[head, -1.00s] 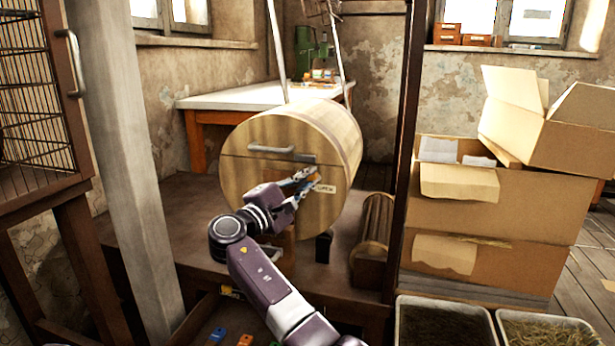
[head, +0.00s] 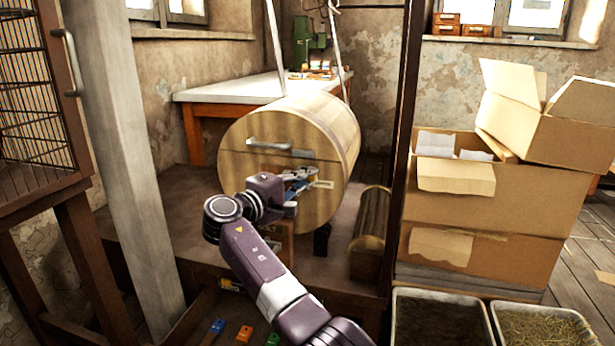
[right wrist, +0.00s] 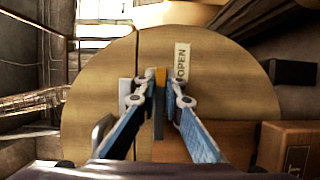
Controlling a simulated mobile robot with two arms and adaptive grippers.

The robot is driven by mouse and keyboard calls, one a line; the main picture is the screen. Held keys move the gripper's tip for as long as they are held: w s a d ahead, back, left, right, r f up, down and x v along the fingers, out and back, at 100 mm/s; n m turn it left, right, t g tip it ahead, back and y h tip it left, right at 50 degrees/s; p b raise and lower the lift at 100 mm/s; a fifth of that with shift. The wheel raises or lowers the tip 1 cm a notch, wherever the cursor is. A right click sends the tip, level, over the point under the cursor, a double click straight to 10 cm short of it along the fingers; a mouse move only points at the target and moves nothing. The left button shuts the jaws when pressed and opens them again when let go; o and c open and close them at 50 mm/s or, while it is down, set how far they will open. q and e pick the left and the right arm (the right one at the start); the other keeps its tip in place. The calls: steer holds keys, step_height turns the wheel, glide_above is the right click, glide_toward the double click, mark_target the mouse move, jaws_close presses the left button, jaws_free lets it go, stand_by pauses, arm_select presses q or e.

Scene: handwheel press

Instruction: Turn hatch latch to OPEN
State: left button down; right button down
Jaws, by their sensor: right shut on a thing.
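The round wooden drum (head: 335,130) shows a hatch seam and a grey bar handle (head: 268,146) on its front. A pale label (head: 323,184) sits on the front right; in the right wrist view the label (right wrist: 182,62) reads OPEN. My right gripper (head: 303,180) is at the drum's front, beside the label. In the right wrist view its fingers (right wrist: 160,98) are shut on the narrow dark latch with an orange tip (right wrist: 160,76). The latch lies roughly parallel to the seam, beside the label. In the head view my fingers mostly hide it. My left gripper is not in view.
The drum is on a brown wooden platform (head: 185,215). A grey post (head: 128,150) stands to the left. A dark upright (head: 403,130) and stacked cardboard boxes (head: 480,210) stand to the right. A small log-like roller (head: 371,220) lies beside the drum.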

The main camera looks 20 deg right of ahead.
steer(key=c, duration=2)
jaws_free()
steer(key=shift+c, duration=0.2)
steer(key=v, duration=0.7)
steer(key=shift+a, duration=0.25)
steer(key=shift+s, duration=0.15)
